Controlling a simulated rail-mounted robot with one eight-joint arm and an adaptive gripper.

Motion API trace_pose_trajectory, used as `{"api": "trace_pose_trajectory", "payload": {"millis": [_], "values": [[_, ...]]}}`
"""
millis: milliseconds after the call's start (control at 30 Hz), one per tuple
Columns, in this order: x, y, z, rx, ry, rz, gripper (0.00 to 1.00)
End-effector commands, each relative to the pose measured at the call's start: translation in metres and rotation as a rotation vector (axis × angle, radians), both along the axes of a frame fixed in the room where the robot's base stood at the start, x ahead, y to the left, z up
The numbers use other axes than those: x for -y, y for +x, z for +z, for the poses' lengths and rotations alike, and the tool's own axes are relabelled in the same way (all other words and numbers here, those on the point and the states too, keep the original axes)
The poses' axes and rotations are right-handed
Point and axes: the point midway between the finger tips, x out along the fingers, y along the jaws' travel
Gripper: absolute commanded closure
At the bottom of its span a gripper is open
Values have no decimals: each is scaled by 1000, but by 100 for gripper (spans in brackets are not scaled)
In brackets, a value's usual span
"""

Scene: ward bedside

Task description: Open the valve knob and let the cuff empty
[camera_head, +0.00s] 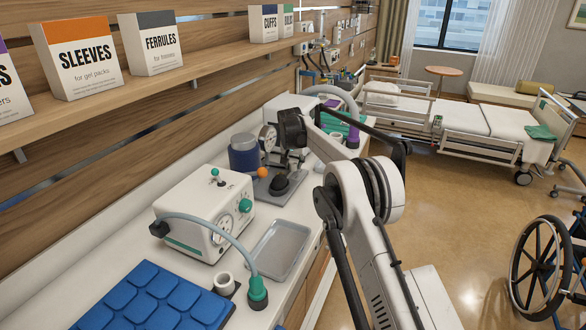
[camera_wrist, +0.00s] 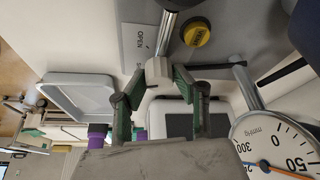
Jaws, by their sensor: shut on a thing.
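The pale valve knob (camera_wrist: 157,70) sits at the end of a metal stem in the wrist view, beside a grey plate (camera_wrist: 133,45) marked OPEN. My gripper (camera_wrist: 158,75) has its green fingers closed on the knob's two sides. In the head view my gripper (camera_head: 291,158) is over the rig, and the knob is hidden there. The dark blue cuff cylinder (camera_head: 243,157) stands just left of it. The pressure gauge (camera_wrist: 272,146), marked mmHg, is at lower right in the wrist view. It is partly cut off, and I cannot read the needle surely.
A yellow round button (camera_wrist: 197,32) lies near the knob. A white machine with dials (camera_head: 205,210), an empty grey tray (camera_head: 278,249) and a blue padded mat (camera_head: 150,300) share the counter. A shelf with boxes (camera_head: 75,57) runs above at the left.

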Motion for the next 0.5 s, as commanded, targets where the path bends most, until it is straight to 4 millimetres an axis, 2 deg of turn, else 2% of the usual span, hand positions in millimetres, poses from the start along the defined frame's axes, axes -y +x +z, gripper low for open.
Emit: {"api": "trace_pose_trajectory", "payload": {"millis": [300,500], "values": [[-1,0,0,-1,-1,-299,100],[-1,0,1,-1,-1,-431,100]]}}
